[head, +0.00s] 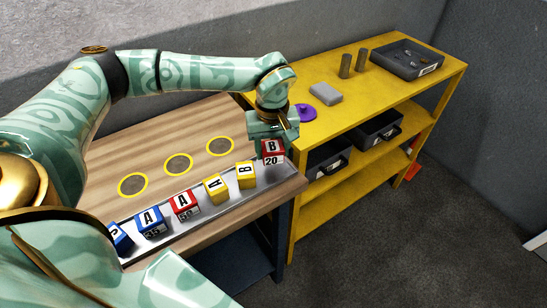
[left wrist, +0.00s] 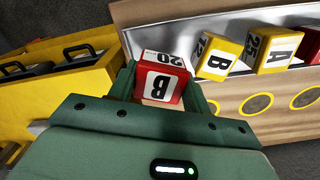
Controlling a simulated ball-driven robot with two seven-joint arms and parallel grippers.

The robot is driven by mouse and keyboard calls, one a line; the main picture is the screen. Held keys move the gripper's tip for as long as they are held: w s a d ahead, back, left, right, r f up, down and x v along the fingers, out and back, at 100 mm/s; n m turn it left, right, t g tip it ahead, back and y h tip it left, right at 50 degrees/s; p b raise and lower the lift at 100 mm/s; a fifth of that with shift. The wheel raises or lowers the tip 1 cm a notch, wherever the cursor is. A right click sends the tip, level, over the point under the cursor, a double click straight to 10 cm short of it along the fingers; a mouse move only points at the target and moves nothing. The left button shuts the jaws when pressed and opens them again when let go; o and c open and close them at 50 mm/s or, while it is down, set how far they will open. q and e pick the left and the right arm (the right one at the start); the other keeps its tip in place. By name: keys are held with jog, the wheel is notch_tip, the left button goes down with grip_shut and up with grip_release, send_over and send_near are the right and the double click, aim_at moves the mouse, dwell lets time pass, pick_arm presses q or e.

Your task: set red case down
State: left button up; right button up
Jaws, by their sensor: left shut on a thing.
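The red case (head: 273,158), marked B and 20, is between the fingers of my left gripper (head: 272,138), which is shut on it. It also shows in the left wrist view (left wrist: 160,82), with a finger on each side. In the head view it is at the right end of the metal tray (head: 218,206), right of a yellow case B (head: 246,175). I cannot tell whether it touches the tray. My right gripper is not in view.
A yellow case A (head: 216,188), a red case A (head: 185,205) and blue cases (head: 150,221) stand in the tray. Yellow-ringed discs (head: 178,164) mark the wooden table (head: 120,160) behind. A yellow shelf (head: 345,115) with a purple knobbed piece (head: 306,112) and a grey bin (head: 407,59) stands right.

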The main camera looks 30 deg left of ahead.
aim_at(273, 157)
pick_arm(q)
jog(key=shift+w+a+f, duration=0.1)
jog(key=shift+w+f, duration=0.15)
jog(key=shift+f, duration=0.15)
notch_tip(273, 157, down, 3)
jog(key=shift+b, duration=0.55)
jog(key=shift+r, duration=0.1)
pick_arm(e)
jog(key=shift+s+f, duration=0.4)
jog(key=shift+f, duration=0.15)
pick_arm(q)
jog(key=shift+s, duration=0.1)
jog(key=o, duration=0.8)
